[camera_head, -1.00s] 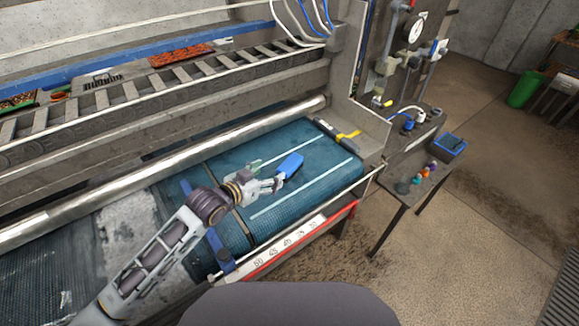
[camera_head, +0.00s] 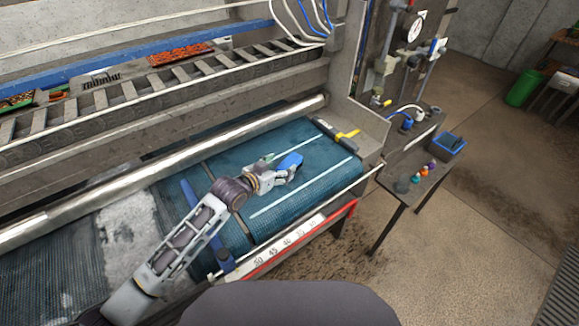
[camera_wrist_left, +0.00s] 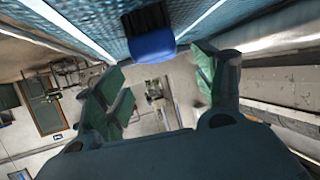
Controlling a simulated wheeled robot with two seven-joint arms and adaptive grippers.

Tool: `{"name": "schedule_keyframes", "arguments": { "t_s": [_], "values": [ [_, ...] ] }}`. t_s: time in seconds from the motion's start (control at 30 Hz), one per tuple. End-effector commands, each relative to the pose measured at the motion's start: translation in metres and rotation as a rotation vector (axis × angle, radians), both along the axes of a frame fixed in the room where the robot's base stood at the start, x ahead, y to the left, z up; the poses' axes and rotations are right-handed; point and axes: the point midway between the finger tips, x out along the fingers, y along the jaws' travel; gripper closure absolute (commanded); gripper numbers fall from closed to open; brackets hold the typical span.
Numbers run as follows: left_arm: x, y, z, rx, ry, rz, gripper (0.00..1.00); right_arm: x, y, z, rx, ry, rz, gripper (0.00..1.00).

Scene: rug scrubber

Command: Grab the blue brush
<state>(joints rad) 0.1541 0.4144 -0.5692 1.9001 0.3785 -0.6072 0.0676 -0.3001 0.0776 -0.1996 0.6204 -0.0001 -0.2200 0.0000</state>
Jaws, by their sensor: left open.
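The blue brush (camera_head: 291,159) lies on the teal conveyor belt (camera_head: 318,190), between two pale stripes. My left gripper (camera_head: 282,169) is open right at the brush's near end and hides part of it in the head view. In the left wrist view the brush (camera_wrist_left: 152,45) shows a blue body and dark bristles, at the top between the open fingers (camera_wrist_left: 162,72). Neither finger clearly touches it there. My right gripper is not in view.
A yellow-handled tool (camera_head: 346,134) lies at the belt's far right corner. A metal roller (camera_head: 170,170) runs along the belt's back side. A ruler rail (camera_head: 285,240) edges the front. A side table (camera_head: 412,178) with small coloured items and a blue bin (camera_head: 447,146) stands right.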

Motion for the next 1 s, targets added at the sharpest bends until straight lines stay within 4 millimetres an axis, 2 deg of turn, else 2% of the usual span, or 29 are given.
{"name": "schedule_keyframes", "arguments": {
  "t_s": [0.2, 0.73, 1.0],
  "values": [
    [0.01, -0.008, -0.005, 0.001, 0.001, -0.001, 0.3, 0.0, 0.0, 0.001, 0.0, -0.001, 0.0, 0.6],
    [0.013, -0.009, -0.006, 0.001, -0.001, 0.0, 0.3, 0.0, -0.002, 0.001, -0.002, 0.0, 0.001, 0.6],
    [0.025, -0.018, -0.014, -0.001, 0.001, 0.0, 0.3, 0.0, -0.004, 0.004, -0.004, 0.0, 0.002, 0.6]
  ]
}}
